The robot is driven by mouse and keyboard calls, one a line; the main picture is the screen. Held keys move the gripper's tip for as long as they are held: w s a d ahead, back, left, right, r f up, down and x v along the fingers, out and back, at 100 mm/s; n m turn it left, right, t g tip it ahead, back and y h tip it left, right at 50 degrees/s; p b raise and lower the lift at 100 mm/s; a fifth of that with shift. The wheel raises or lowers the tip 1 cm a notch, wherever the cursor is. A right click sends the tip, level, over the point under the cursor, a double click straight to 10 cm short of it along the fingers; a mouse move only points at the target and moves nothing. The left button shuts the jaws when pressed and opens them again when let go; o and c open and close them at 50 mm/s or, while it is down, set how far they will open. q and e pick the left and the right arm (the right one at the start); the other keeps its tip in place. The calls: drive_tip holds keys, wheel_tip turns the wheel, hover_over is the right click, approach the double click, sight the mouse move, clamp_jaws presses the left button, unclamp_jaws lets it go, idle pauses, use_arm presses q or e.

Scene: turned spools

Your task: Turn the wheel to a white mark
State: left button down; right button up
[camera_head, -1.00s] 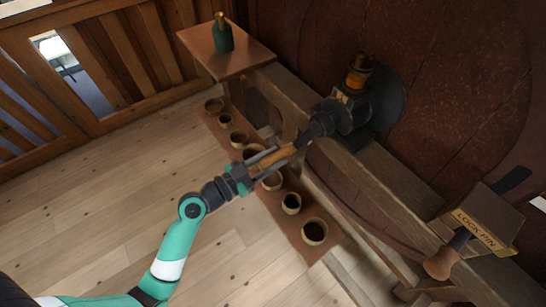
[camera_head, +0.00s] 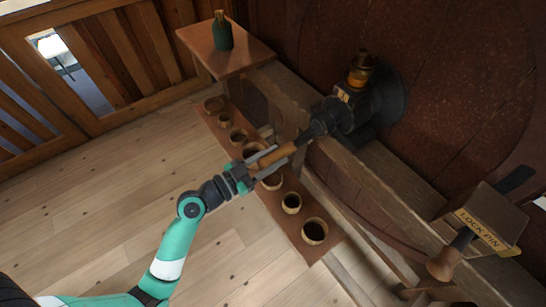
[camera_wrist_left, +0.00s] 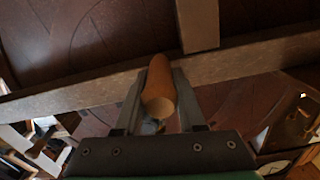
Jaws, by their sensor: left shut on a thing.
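The wheel (camera_head: 440,70) is a large dark reddish-brown disc of planks filling the upper right of the head view. A black hub with a crank arm (camera_head: 325,117) stands in front of it, ending in an orange-brown wooden handle (camera_head: 277,155). My left gripper (camera_head: 272,163) is shut on this handle, a finger on each side. In the left wrist view the round-ended handle (camera_wrist_left: 158,90) lies between the two fingers (camera_wrist_left: 158,105). I cannot make out a white mark on the wheel. My right gripper is not in view.
A lock pin (camera_head: 452,257) with a wooden knob sits in a labelled block (camera_head: 485,220) at right. A beam (camera_head: 390,190) crosses before the wheel.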

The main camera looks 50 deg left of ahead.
use_arm(q)
drive_tip(key=shift+a+r, duration=0.45)
drive_tip(key=shift+a, duration=0.2)
drive_tip(key=c, duration=0.5)
unclamp_jaws()
drive_tip(key=shift+a+m, duration=0.25)
drive_tip(key=shift+m, duration=0.05)
drive_tip(key=shift+d, duration=0.2)
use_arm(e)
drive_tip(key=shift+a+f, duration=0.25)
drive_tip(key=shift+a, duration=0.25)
use_arm(q)
drive_tip(key=shift+f, duration=0.1)
drive_tip(key=s+p, duration=0.1)
drive_tip(key=s, duration=0.3)
drive_tip(key=s+p, duration=0.1)
drive_tip(key=s, duration=0.2)
drive_tip(key=s+a+p, duration=0.1)
drive_tip(key=s, duration=0.3)
drive_tip(key=shift+s, duration=0.3)
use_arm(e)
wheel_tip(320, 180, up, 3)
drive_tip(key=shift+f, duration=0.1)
